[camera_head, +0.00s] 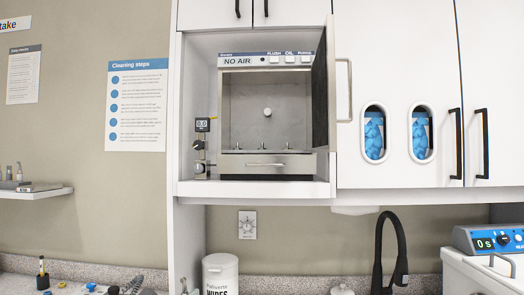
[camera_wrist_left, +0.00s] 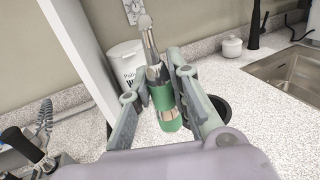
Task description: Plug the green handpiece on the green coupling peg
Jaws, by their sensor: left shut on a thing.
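In the left wrist view my left gripper (camera_wrist_left: 158,84) is shut on the green handpiece (camera_wrist_left: 162,97). Its fingers lie on either side of the green band, and the silver head points up and away. In the head view the open unit marked NO AIR (camera_head: 267,62) holds several small upright pegs (camera_head: 267,143) on its chamber floor. They are too small to tell which is the green coupling peg. A small silver tip (camera_head: 184,286) at the bottom edge may be the handpiece. My right gripper is in neither view.
The unit's door (camera_head: 322,90) stands open on the right. A white wipes canister (camera_head: 220,272), a black faucet (camera_head: 390,250) and a blue-fronted device (camera_head: 490,240) are lower down.

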